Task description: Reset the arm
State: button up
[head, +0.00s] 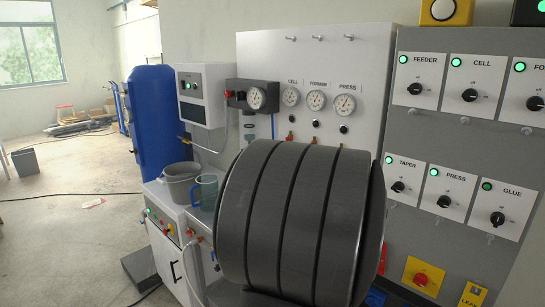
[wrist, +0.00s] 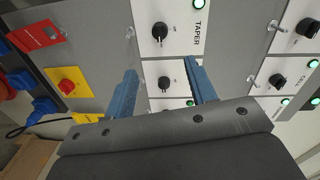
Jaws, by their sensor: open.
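My gripper (wrist: 161,66) shows in the wrist view with its two blue fingers spread apart and nothing held between them. It faces the grey control panel (wrist: 95,35). One black knob (wrist: 163,83) on a white plate shows between the fingers, and another black knob (wrist: 160,31), labelled TAPER, shows just above them. The gap between fingertips and panel is hard to judge. The gripper cannot be seen in the head view, where the lower middle is blocked by a large dark body. The panel (head: 462,140) stands at the right there.
Gauges (head: 317,100) line the back board. A grey bucket (head: 182,184) and a blue jug (head: 205,191) stand left. Open floor lies far left.

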aim_at(395, 189)
jog(key=x, duration=1.4)
jog(key=shift+w+d, duration=0.1)
jog(key=v, duration=1.8)
jog(key=x, duration=1.8)
jog(key=shift+w+d, duration=0.1)
jog(key=n, duration=0.7)
jog(key=shift+h, duration=0.3)
jog(key=n, duration=0.3)
jog(key=shift+n, duration=0.4)
jog(key=n, duration=0.4)
jog(key=shift+f+g+h, duration=0.1)
jog(key=shift+g+h, duration=0.2)
